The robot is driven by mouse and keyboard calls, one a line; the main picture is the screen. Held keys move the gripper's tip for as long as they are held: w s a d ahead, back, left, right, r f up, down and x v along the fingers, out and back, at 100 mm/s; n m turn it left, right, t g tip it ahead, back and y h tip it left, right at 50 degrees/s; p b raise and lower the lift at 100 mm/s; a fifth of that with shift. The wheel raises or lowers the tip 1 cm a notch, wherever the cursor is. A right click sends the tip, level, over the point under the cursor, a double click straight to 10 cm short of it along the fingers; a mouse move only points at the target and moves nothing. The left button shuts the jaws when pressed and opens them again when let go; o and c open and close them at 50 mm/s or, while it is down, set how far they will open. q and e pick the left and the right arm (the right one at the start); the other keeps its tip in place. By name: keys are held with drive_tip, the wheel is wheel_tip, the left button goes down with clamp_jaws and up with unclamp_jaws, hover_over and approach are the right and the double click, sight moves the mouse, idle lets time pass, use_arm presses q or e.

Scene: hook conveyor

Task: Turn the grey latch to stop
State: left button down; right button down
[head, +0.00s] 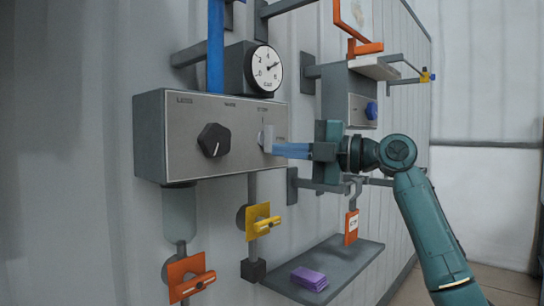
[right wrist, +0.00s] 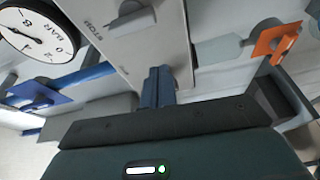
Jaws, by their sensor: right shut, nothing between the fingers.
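The grey latch (head: 267,139) is a small light-grey lever on the right part of the metal control panel (head: 183,130), under faint lettering. In the head view it stands roughly upright. In the right wrist view it is a pale block (right wrist: 132,22) near the top, beside lettering that seems to read STOP. My right gripper (head: 277,149) is shut and empty, its blue fingers pointing left at the panel next to the latch. In the right wrist view the fingertips (right wrist: 160,70) appear apart from the latch. Contact is unclear in the head view. My left gripper is out of view.
A black knob (head: 213,140) is on the panel's left part. A round gauge (head: 266,69) stands above. Yellow (head: 259,221) and orange (head: 187,277) valve handles are below. A grey shelf (head: 345,263) holds a purple block (head: 309,279). An orange tag (head: 351,227) hangs below my right gripper.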

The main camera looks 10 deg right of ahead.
drive_tip(key=shift+b+v, duration=0.3)
drive_tip(key=shift+v, duration=2.1)
drive_tip(key=shift+r, duration=0.1)
